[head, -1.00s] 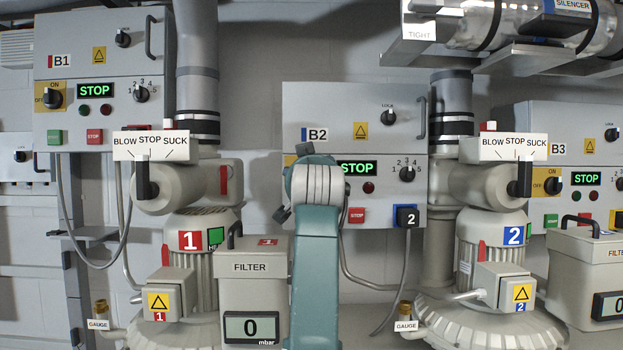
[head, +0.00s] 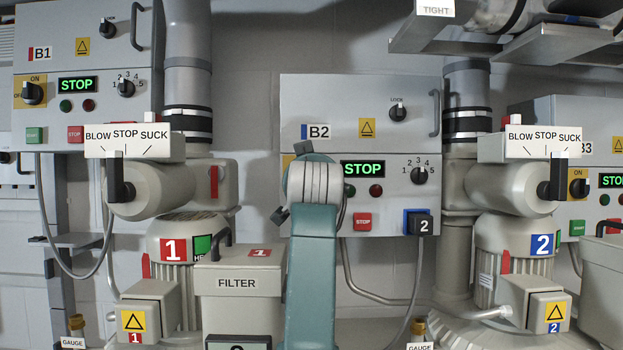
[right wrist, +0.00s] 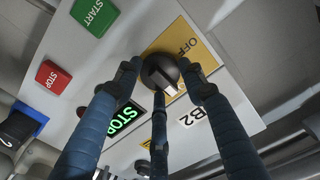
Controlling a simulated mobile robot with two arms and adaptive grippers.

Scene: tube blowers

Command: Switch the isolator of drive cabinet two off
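Drive cabinet B2 (head: 345,100) stands mid-picture in the head view; its display (head: 363,169) reads STOP. My right arm hides most of its isolator there. In the right wrist view the isolator's dark round knob (right wrist: 160,72) sits on a yellow plate (right wrist: 218,82) with OFF printed at one side. A pale mark by the knob faces the B2 label, away from OFF. My right gripper (right wrist: 160,78) has its three fingers spread around the knob; contact cannot be made out. My left gripper is not in view.
The B2 panel also carries a red stop button (head: 362,221), a selector (head: 419,176) and a blue-framed plug (head: 418,222). Filter box 1 (head: 238,284) stands left of my arm and blower 2 (head: 515,240) to the right. Cabinet B1 (head: 75,60) is at the left.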

